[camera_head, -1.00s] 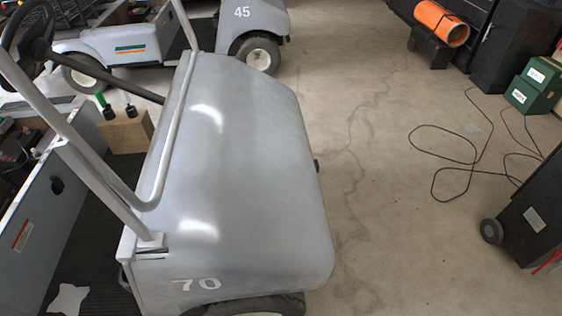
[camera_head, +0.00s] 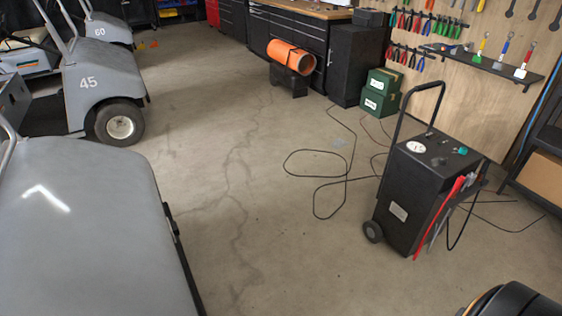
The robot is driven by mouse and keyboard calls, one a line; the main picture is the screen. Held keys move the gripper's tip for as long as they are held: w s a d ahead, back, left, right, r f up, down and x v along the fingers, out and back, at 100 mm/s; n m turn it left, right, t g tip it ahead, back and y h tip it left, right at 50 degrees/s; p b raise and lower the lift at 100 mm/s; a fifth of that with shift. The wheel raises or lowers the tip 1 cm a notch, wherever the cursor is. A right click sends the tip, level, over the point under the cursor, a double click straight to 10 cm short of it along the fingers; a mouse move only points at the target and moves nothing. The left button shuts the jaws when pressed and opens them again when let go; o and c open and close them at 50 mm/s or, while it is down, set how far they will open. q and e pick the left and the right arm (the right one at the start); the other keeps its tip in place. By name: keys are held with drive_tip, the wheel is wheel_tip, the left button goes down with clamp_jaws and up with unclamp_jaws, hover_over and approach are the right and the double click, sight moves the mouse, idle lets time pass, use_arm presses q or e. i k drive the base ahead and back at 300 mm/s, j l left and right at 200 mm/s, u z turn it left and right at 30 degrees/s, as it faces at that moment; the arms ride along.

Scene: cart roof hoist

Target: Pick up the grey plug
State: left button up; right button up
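I cannot make out a grey plug in this view. A black wheeled charger cart (camera_head: 395,180) stands upright on the floor at the right, with a tall handle, a round white gauge and small knobs on top. A long red piece (camera_head: 437,218) and a grey one beside it hang on its right side; I cannot tell what the grey one is. A thin black cable (camera_head: 348,178) lies in loops on the floor left of the charger. Neither gripper's fingertips show; a dark rounded shape at the bottom right edge may be part of my arm.
A grey golf cart's hood (camera_head: 75,240) fills the lower left, with cart 45 (camera_head: 95,85) behind it. Green boxes (camera_head: 381,88) and an orange roll (camera_head: 290,56) are at the back. A tool wall (camera_head: 480,100) is at the right. The middle floor is clear.

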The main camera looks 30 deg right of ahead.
sight(472, 178)
drive_tip(key=z, duration=2.3)
drive_tip(key=i+j+u, duration=0.1)
drive_tip(key=i+j, duration=0.15)
drive_tip(key=i, duration=0.45)
drive_tip(key=i+j+u, duration=0.15)
drive_tip(key=i, duration=0.55)
drive_tip(key=i+j+u, duration=0.1)
drive_tip(key=i, duration=0.6)
drive_tip(key=j, duration=0.1)
